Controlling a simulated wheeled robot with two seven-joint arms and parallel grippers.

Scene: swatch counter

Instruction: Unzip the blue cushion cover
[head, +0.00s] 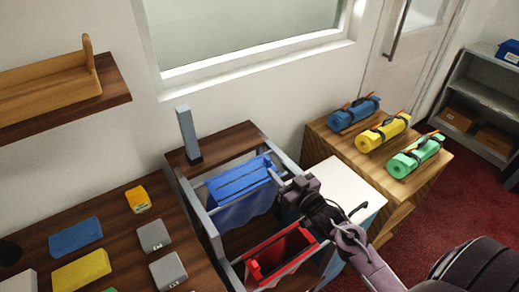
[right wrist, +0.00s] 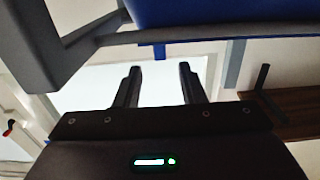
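The blue cushion cover (head: 240,188) hangs in a grey frame, with a stiff blue top and looser cloth below. In the right wrist view a blue surface (right wrist: 220,12) fills the top, and a small blue tab (right wrist: 159,51) sticks out below a grey bar, just beyond my fingertips. I cannot tell for sure that the tab is the zip pull. My right gripper (right wrist: 158,72) is open with nothing between its fingers. In the head view it (head: 290,186) is at the right end of the blue cover; its fingertips are hard to make out. My left gripper is not in view.
A red cover (head: 280,252) hangs in the grey frame (head: 213,232) in front of the blue one. A white box (head: 345,182) stands right of the frame. Rolled bundles, including a yellow one (head: 383,133), lie on a wooden cabinet. Swatches, including a blue one (head: 75,236), lie at left.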

